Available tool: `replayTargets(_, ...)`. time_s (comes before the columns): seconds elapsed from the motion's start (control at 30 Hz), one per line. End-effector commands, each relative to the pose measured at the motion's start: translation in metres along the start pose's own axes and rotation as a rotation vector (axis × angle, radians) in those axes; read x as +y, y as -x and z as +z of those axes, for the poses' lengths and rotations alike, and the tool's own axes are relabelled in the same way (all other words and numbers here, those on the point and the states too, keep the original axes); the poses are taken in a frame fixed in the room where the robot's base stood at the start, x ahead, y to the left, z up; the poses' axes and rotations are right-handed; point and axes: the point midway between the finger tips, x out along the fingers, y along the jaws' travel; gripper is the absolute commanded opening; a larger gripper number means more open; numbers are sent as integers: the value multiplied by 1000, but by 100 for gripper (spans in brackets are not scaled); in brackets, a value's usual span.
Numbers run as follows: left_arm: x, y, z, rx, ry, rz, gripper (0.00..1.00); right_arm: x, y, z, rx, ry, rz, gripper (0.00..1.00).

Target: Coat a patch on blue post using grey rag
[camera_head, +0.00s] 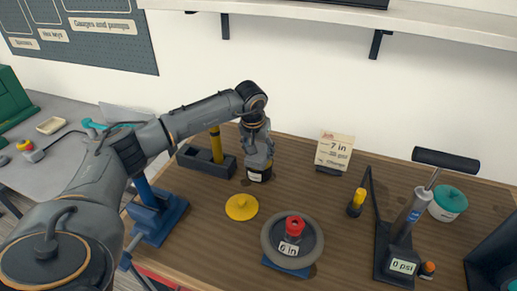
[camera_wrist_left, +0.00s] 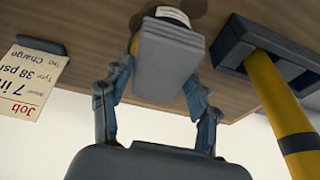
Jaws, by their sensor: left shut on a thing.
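The blue post (camera_head: 143,188) stands on a blue base (camera_head: 158,215) at the left of the wooden bench, its top hidden behind my left arm. In the left wrist view, my left gripper (camera_wrist_left: 158,85) is shut on a grey block-like piece, which looks like the folded grey rag (camera_wrist_left: 168,55). My right gripper is out of view.
A yellow post (camera_head: 216,145) in a dark holder stands close left. A job card (camera_head: 334,151), a wheel (camera_head: 270,240) with a red-capped item, and a pump (camera_head: 405,235) are to the right.

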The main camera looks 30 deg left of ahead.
Motion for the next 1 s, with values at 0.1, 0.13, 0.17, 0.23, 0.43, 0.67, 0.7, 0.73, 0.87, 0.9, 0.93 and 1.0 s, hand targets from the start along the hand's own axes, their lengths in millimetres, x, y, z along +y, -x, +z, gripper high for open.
replayTargets(0.1,0,0,0,0,0,0,35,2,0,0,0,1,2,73)
replayTargets(0.13,0,0,0,0,0,0,35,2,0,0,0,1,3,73)
replayTargets(0.17,0,0,0,0,0,0,35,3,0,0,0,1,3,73)
replayTargets(0.23,0,0,0,0,0,0,35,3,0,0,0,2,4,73)
replayTargets(0.43,0,0,0,0,0,0,35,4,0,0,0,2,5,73)
replayTargets(0.67,0,-2,1,-1,0,0,35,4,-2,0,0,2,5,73)
replayTargets(0.7,0,-3,1,-1,0,0,35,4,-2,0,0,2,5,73)
replayTargets(0.73,0,-3,1,-1,0,0,35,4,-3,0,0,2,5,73)
replayTargets(0.87,0,-5,2,-1,0,-1,35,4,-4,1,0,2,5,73)
replayTargets(0.9,0,-5,2,-1,0,-1,35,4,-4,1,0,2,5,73)
replayTargets(0.93,0,-6,2,-1,0,-1,35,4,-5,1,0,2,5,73)
replayTargets(1.0,0,-7,2,-1,0,-1,35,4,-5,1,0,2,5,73)
